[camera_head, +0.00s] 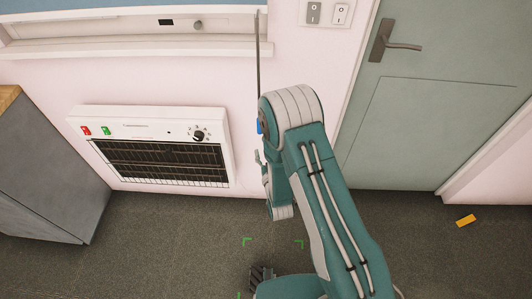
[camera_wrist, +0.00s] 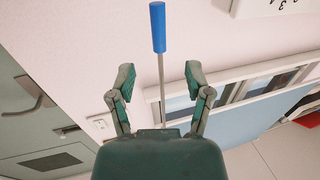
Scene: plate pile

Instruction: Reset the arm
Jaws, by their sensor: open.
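My gripper (camera_wrist: 160,82) is open in the wrist view, its two fingers spread wide apart with nothing held between them. A thin rod with a blue handle shows behind the gap between the fingers; I cannot tell how far off it is. In the head view my teal arm (camera_head: 335,215) rises from the bottom and bends at a raised joint in the middle. The gripper is mostly hidden behind the arm there. No plates are in view.
A white wall heater (camera_head: 155,112) is left of my arm, below a window. The thin rod (camera_head: 258,60) hangs beside the window. A grey cabinet (camera_head: 40,170) stands at the left, and a grey-green door (camera_head: 430,110) is at the right. A yellow piece (camera_head: 466,221) lies on the floor.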

